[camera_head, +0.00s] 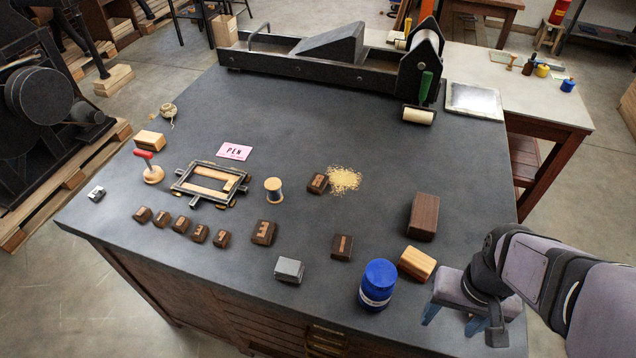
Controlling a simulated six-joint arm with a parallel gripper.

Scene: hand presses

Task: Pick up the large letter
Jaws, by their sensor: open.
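Several dark wooden letter blocks lie on the dark table. The largest-looking one is a block with a pale E-like mark (263,233), near the front middle. To its right is another larger block with a pale stroke (342,247). A row of smaller letter blocks (181,225) runs to its left. One more block (317,183) lies beside a pile of sawdust-like crumbs. My gripper (452,319) is at the table's front right, open with blue fingertips pointing down. Nothing shows between the fingers. It is well to the right of all the letter blocks.
A blue jar (377,285), a light wood block (416,263) and a tall brown block (424,217) stand between my gripper and the letters. A grey block (289,270), a spool (273,190) and a metal frame (210,183) are nearby. A press (330,60) stands at the back.

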